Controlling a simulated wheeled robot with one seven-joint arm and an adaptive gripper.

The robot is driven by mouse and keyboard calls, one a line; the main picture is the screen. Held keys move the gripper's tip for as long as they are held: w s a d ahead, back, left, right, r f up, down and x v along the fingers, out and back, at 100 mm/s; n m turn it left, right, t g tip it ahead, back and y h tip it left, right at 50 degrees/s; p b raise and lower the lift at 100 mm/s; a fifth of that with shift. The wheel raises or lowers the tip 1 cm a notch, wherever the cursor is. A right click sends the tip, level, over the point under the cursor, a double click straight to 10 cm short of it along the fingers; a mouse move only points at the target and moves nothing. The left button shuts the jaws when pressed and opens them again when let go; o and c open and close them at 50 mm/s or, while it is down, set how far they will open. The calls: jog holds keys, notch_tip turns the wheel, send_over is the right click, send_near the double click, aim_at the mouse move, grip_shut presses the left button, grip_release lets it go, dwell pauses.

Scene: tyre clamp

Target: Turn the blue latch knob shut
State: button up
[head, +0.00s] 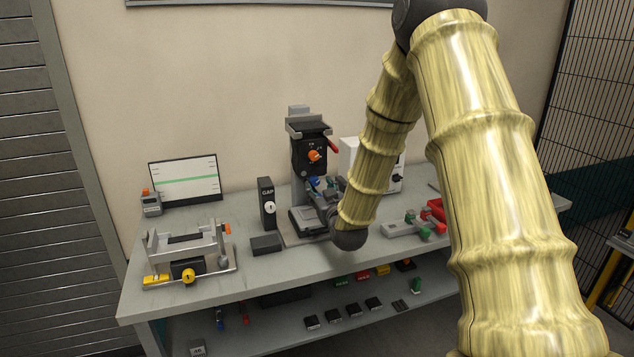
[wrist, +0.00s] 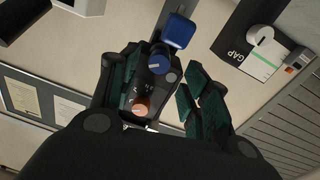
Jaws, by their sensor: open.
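A round blue knob (wrist: 158,62) shows in the wrist view on the dark front of the clamp unit, between my fingers. A separate squarish blue piece (wrist: 178,30) stands just above it there. In the head view blue parts (head: 314,184) show beside my gripper (head: 324,195), but my gripper partly hides that area. The wrist view shows my gripper (wrist: 157,82) open, with dark green pads on either side of the knob. I cannot tell whether a pad touches it.
An orange knob (wrist: 140,106) sits on the same unit, near the round blue knob. A dark GAP box (head: 267,203) stands left of the unit. Grey and red parts (head: 412,224) lie right.

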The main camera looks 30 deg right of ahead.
aim_at(316, 183)
jog(key=shift+p+x, duration=0.35)
jog(key=shift+x, duration=1.65)
